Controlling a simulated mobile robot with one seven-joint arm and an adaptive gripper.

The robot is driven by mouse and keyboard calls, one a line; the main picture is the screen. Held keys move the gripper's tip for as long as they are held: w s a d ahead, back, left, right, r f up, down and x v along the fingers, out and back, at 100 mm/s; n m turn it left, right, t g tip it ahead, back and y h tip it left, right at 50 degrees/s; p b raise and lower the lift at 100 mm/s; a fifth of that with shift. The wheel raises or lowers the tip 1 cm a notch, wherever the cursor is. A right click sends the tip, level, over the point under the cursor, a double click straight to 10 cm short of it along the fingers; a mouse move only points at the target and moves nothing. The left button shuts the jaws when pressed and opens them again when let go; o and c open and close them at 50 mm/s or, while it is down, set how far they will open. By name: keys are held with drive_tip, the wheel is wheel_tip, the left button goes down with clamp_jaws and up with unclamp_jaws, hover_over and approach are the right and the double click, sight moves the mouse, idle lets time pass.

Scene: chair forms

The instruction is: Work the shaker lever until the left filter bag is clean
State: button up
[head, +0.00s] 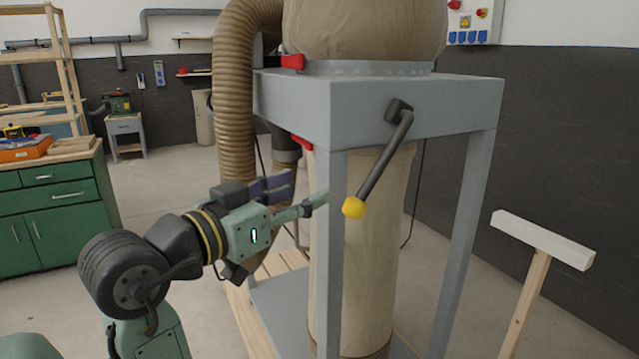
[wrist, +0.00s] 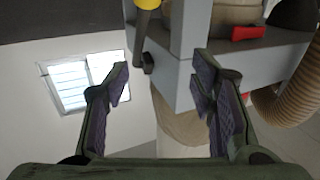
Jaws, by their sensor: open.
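The shaker lever (head: 382,165) is a dark bar on the front of the grey frame, slanting down to a yellow knob (head: 354,207). In the wrist view the knob (wrist: 147,4) is cut by the top edge, with the lever (wrist: 140,45) below it. My gripper (head: 308,190) is open and empty, left of the knob and apart from it. In the wrist view its fingers (wrist: 161,75) are spread wide, with the grey frame beyond. A beige filter bag (head: 365,28) bulges above the frame, its top out of view. Which bag is the left one cannot be told.
The grey frame (head: 405,105) has a post close beside my gripper. A beige lower bag (head: 375,250) hangs inside it. A ribbed hose (head: 235,90) runs behind my gripper. A white-topped wooden stand (head: 540,240) is at right. Green cabinets (head: 50,215) stand at left.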

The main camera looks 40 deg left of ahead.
drive_tip(key=shift+s, duration=1.7)
